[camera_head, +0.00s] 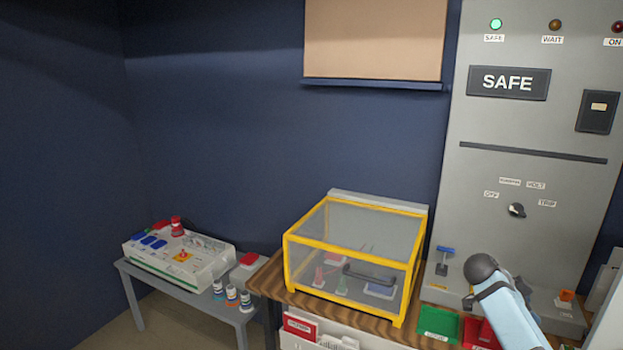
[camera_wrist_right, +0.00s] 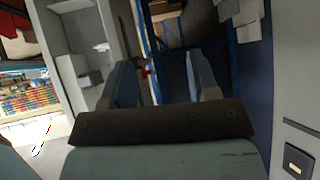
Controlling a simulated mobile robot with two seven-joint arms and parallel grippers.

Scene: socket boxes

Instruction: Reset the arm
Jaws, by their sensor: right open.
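My right arm (camera_head: 500,296) comes in from the lower right in the head view, its light blue link and dark rounded joint in front of the grey panel's lower part. My right gripper (camera_wrist_right: 165,85) shows in the right wrist view. Its two blue-grey fingers stand apart with nothing held between them. The gripper fingers cannot be made out in the head view. My left gripper is in neither view.
A grey control panel (camera_head: 540,125) reads SAFE with its green light lit. A yellow-framed clear box (camera_head: 355,240) stands on a wooden bench left of the arm. Green (camera_head: 438,322) and red (camera_head: 480,332) trays lie beside the arm. A low table (camera_head: 190,297) holds a white switch box (camera_head: 178,255).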

